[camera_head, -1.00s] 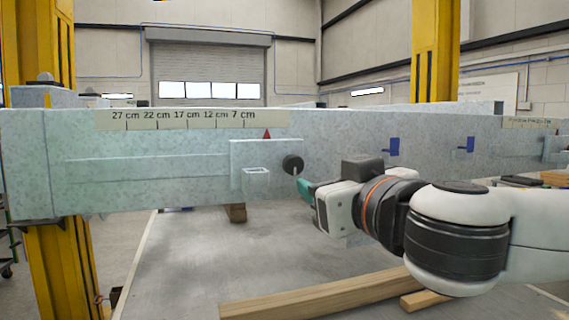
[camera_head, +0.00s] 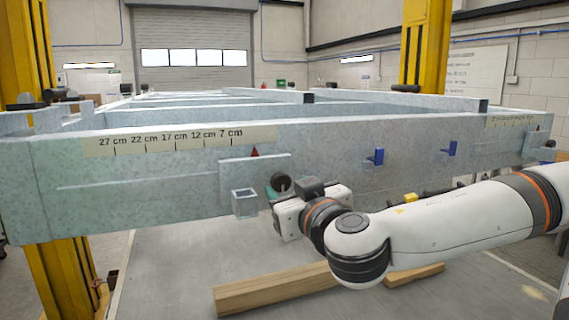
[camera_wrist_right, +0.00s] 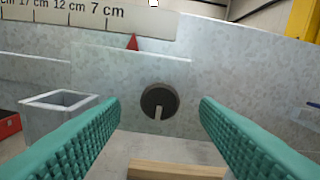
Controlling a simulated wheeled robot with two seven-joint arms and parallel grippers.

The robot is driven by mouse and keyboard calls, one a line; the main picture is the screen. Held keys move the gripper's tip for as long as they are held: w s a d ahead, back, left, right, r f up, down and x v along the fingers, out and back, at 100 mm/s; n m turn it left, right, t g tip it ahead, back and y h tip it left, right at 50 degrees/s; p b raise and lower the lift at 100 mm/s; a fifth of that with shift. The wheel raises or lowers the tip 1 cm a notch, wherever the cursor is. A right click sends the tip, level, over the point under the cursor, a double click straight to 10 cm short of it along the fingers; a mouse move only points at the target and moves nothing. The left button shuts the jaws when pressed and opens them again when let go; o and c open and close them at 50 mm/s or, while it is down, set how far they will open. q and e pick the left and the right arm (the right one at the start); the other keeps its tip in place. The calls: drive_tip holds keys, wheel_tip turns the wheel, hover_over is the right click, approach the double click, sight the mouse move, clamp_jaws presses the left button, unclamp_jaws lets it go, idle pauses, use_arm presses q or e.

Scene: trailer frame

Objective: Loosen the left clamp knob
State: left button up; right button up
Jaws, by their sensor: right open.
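The left clamp knob (camera_head: 281,182) is a dark round knob on the flat sliding plate (camera_head: 254,170) of the galvanized beam. In the right wrist view the knob (camera_wrist_right: 159,101) shows a light mark pointing down. My right gripper (camera_head: 270,193) is close in front of the knob in the head view. In the right wrist view its green ribbed fingers (camera_wrist_right: 160,108) are open, one on each side of the knob, with gaps to both. They do not touch it. My left gripper is not in view.
A centimetre scale (camera_head: 175,140) runs along the beam, with a red pointer (camera_head: 255,152) near 7 cm. A square socket (camera_head: 244,202) sits left of the knob. Blue brackets (camera_head: 376,157) stick out to the right. Wooden beams (camera_head: 275,289) lie below.

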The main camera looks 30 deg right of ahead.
sight(283, 183)
drive_tip(key=shift+p+x, duration=0.5)
drive_tip(key=shift+x, duration=1.3)
drive_tip(key=shift+f, duration=0.1)
drive_tip(key=shift+s, duration=0.1)
drive_tip(key=c, duration=1)
